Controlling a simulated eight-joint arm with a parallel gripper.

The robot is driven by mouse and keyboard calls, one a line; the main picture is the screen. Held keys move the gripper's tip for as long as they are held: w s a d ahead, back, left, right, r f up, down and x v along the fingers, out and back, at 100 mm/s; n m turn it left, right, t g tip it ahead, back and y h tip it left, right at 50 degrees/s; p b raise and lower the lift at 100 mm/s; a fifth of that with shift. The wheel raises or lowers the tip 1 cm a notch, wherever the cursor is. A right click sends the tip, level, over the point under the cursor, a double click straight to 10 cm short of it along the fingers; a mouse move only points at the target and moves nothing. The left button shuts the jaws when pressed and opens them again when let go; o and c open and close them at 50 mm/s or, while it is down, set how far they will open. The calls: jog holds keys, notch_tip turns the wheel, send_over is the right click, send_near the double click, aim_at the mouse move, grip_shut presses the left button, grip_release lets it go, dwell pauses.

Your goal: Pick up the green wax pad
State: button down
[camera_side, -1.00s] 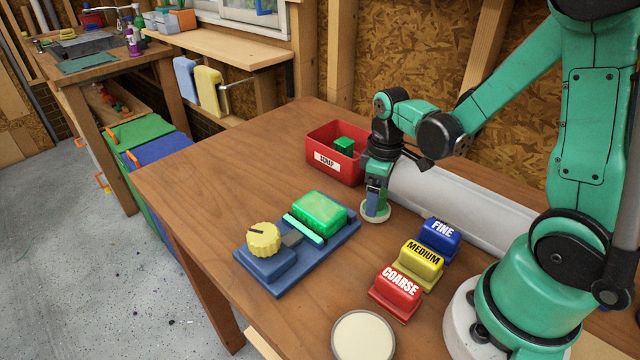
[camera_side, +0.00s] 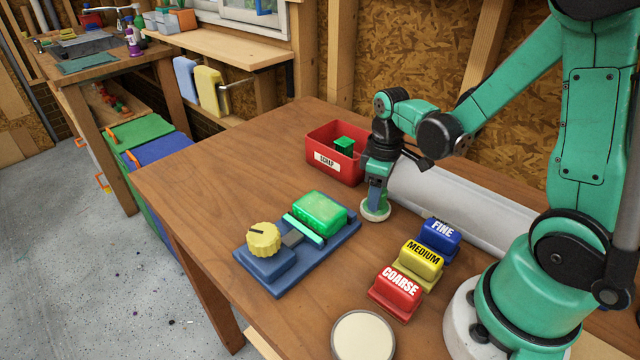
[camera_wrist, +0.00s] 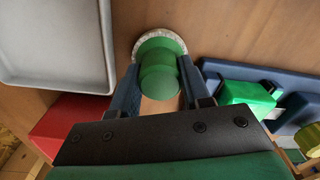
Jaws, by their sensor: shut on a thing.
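The green wax pad has a rounded green handle (camera_wrist: 160,72) on a pale round base; the base (camera_side: 376,210) shows below my gripper in the side view. My gripper (camera_wrist: 158,88) points down, with its blue fingers shut on either side of the green handle. The fingers hide most of the handle in the side view. The pad looks upright and at or just above the wooden table; I cannot tell if its base touches the wood.
A red scrap bin (camera_side: 322,165) with a green block (camera_side: 344,145) stands behind. A blue fixture (camera_side: 285,275) with a yellow knob (camera_side: 263,236) and green block (camera_side: 319,211) lies left. Fine (camera_side: 440,238), medium (camera_side: 418,264) and coarse (camera_side: 396,291) blocks and a cream disc (camera_side: 363,338) are in front.

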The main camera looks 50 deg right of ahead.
notch_tip(320, 180, up, 20)
dwell(0.5)
jog(key=shift+f, duration=0.1)
jog(key=c, duration=1.2)
grip_release()
jog(key=shift+c, duration=0.2)
grip_shut()
